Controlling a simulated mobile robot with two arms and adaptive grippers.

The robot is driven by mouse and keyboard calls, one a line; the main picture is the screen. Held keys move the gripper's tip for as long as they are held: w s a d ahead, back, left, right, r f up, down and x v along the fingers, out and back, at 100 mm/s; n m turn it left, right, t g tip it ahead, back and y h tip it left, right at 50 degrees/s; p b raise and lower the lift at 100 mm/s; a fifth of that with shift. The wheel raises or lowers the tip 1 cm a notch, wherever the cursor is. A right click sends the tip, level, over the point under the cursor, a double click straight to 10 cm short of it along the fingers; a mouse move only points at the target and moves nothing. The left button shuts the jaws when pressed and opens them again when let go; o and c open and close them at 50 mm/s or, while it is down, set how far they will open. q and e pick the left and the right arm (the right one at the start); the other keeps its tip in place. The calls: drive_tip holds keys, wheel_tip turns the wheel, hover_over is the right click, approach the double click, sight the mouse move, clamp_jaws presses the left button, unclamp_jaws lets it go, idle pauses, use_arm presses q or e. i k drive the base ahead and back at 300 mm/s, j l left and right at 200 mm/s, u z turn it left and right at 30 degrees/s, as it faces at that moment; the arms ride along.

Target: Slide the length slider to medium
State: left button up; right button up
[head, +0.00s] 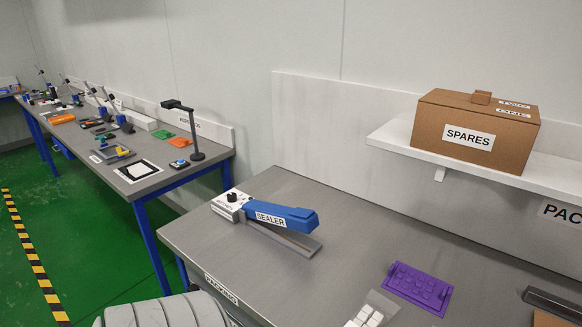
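I cannot make out a length slider or a medium mark in this view. A blue-handled sealer (270,214) stands on the near grey bench (330,262). A black knob (232,197) sits on its white end block, whose small markings are too small to read. The sealer's blue arm is raised above its grey base, with a gap at the right end. Neither of my grippers is in view.
A purple tray (418,289) and a clear bag with white pieces (367,313) lie on the near bench. A SPARES box (474,130) stands on a white shelf (393,137). A cluttered bench (180,178) is at the left. The green floor (95,240) is clear.

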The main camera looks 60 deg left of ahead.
sight(194, 289)
drive_tip(key=u, duration=2.35)
